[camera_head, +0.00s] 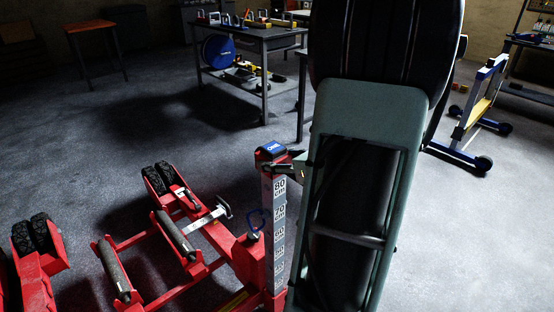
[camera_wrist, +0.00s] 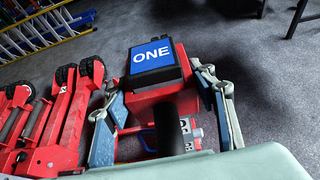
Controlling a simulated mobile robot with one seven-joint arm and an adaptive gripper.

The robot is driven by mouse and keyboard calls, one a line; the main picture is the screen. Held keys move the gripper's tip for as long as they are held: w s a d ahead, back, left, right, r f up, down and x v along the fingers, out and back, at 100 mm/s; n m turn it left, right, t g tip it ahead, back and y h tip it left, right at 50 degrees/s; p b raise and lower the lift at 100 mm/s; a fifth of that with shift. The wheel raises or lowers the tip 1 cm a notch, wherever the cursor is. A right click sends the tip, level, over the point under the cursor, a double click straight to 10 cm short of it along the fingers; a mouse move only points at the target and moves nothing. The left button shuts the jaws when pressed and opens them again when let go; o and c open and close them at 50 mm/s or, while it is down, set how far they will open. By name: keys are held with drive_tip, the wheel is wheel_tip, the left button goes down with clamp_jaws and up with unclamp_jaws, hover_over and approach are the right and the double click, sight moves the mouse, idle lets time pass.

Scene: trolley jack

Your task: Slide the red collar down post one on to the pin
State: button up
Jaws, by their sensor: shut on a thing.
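Post one (camera_head: 280,235) is an upright red post with a white centimetre scale. Its blue cap (camera_wrist: 153,55) reads ONE in the wrist view. The red collar (camera_wrist: 150,98) appears as the wide red block just under the cap, around the post, near the post's top. My gripper (camera_wrist: 160,97) has a finger on each side of this block and is shut on it. In the head view my gripper (camera_head: 288,160) reaches the post top from the right. The pin itself is not clearly seen.
The red jack frame (camera_head: 180,235) with rollers and black wheels spreads left of the post. A workbench (camera_head: 268,35) with tools stands behind. A blue wheeled stand (camera_head: 470,125) is at the right. The floor between is clear. My arm hides the area right of the post.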

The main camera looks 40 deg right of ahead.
sight(280, 199)
drive_tip(key=shift+f+b, duration=6.25)
drive_tip(key=shift+f, duration=0.65)
drive_tip(key=o, duration=1.8)
drive_tip(key=shift+c, duration=0.2)
drive_tip(key=shift+s, duration=0.1)
drive_tip(key=v, duration=1.1)
drive_tip(key=shift+s+r, duration=0.2)
drive_tip(key=shift+s, duration=0.2)
